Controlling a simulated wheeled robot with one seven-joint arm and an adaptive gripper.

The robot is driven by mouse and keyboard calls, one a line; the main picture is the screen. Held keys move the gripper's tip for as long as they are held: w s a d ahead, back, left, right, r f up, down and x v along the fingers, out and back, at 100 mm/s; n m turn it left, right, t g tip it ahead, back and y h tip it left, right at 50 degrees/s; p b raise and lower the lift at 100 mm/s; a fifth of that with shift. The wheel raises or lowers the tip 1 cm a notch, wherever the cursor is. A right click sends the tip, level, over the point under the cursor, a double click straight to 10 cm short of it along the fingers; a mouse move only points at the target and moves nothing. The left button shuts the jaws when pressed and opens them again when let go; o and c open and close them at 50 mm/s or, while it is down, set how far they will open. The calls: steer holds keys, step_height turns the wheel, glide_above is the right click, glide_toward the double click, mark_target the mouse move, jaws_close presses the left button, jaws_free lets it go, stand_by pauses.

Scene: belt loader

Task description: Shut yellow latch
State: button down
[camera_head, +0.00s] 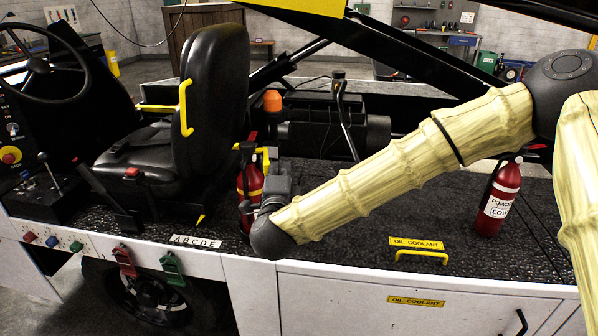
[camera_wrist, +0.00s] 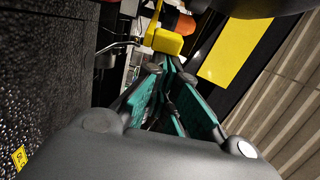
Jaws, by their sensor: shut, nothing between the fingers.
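The yellow latch (camera_head: 265,156) shows only in part in the head view, behind my wrist and beside the red extinguisher. In the wrist view a yellow block with a thin upright part, which looks like the latch (camera_wrist: 168,42), lies just beyond my fingertips. My gripper (camera_wrist: 166,64) has teal fingers that come together at the tips, with nothing between them. The tips look close to the yellow block; I cannot tell whether they touch it. In the head view my fingers are hidden behind my wrist.
A fire extinguisher (camera_head: 250,185) stands left of my wrist, near the black seat (camera_head: 212,100). An orange cap (camera_head: 272,101) rises behind. A second extinguisher (camera_head: 497,197) stands at right. A yellow handle (camera_head: 422,255) sits on the dark deck, whose middle is clear.

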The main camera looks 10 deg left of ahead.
steer(key=s+a, duration=0.1)
steer(key=s+a+b, duration=0.1)
steer(key=a, duration=0.1)
steer(key=s+a, duration=0.1)
steer(key=shift+a, duration=0.15)
steer(key=shift+s+a+r, duration=0.1)
steer(key=shift+a, duration=0.05)
stand_by(0.5)
steer(key=shift+d+b, duration=0.3)
steer(key=shift+d, duration=0.75)
steer(key=s+b, duration=0.2)
steer(key=s, duration=0.6)
steer(key=shift+s+d, duration=0.15)
steer(key=shift+s, duration=0.2)
